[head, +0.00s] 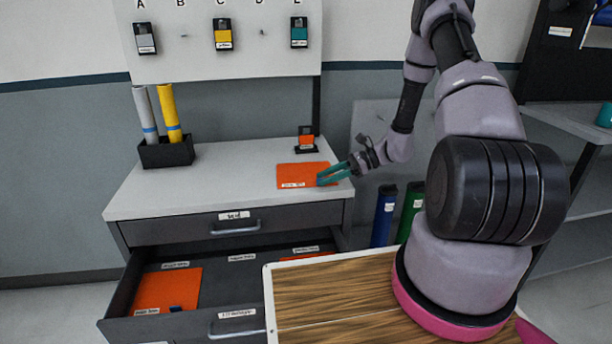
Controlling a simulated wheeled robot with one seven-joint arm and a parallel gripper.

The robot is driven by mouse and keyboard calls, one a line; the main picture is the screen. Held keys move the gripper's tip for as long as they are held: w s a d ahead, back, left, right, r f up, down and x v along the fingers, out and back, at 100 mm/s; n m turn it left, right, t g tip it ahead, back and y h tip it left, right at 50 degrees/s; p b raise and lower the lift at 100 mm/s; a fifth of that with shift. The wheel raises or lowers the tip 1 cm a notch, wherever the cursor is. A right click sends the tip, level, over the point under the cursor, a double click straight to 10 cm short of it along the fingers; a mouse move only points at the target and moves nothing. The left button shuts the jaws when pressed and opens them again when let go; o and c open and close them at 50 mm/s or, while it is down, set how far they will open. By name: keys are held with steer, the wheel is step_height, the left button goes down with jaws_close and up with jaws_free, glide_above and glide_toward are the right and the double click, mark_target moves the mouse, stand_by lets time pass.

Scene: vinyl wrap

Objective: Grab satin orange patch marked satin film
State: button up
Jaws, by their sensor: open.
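An orange patch (290,172) with a small white label lies flat on the grey cabinet top. My gripper (320,177), with teal fingers, is open over its right part; I cannot tell whether the fingers touch it. A second orange patch (170,285) lies at the left in the open drawer, with a label at its front edge and a small dark blue thing on it. A strip of orange (305,256) shows at the drawer's back right, mostly hidden by the wooden board. The patch labels are too small to read.
A small stand with an orange sample (306,138) is behind the counter patch. A black holder (166,152) has grey and yellow rolls. The open drawer (220,283) juts out below. A wooden board (330,300) is in front. Blue (384,215) and green rolls stand beside the cabinet.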

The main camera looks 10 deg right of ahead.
steer(key=shift+x, duration=1.1)
jaws_close()
